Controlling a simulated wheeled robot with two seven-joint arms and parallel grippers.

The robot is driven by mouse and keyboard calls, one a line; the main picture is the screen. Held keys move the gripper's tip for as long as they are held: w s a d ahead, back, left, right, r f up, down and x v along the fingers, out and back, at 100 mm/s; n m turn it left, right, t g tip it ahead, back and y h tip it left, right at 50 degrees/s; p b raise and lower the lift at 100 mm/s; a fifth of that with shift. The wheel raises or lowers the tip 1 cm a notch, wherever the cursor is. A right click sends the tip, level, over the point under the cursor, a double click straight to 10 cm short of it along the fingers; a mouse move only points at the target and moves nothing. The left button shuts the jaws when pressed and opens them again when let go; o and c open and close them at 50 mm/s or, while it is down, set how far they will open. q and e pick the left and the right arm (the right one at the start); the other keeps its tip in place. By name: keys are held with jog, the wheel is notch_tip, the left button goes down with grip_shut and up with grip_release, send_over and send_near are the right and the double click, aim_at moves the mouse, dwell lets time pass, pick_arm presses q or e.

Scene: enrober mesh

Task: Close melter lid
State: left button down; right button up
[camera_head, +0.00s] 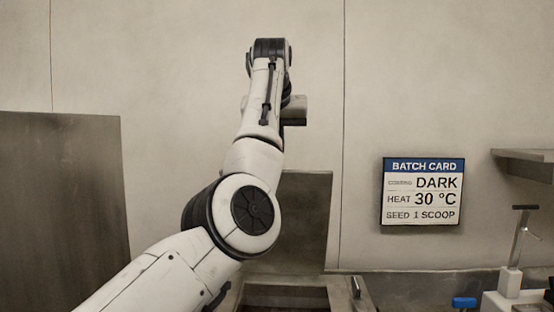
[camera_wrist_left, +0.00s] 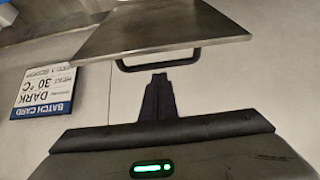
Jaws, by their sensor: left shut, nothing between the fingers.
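The melter lid (camera_head: 308,215) is a flat dark metal panel standing raised behind my left arm in the head view, partly hidden by the arm. The open-topped melter (camera_head: 290,292) is below it, cut off by the lower frame edge. In the left wrist view the lid (camera_wrist_left: 150,32) is a metal plate with a black bar handle (camera_wrist_left: 190,64) at its edge. My left gripper (camera_wrist_left: 158,80) is shut and empty, its fingertips just short of the handle in the picture; I cannot tell if they touch. In the head view its fingers are hidden. My right gripper is not in view.
A large dark metal panel (camera_head: 62,205) stands at the left. The batch card (camera_head: 423,192) hangs on the back wall, right of the melter. A shelf (camera_head: 530,162), a stand with a T-shaped top (camera_head: 511,280) and a small blue object (camera_head: 464,302) are at the right.

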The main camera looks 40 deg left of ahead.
pick_arm(q)
jog(key=shift+s+d+f, duration=0.3)
jog(key=shift+s+d, duration=0.15)
jog(key=shift+s, duration=0.15)
jog(key=shift+s+d+f, duration=0.3)
jog(key=shift+s+d, duration=0.15)
jog(key=shift+s, duration=0.15)
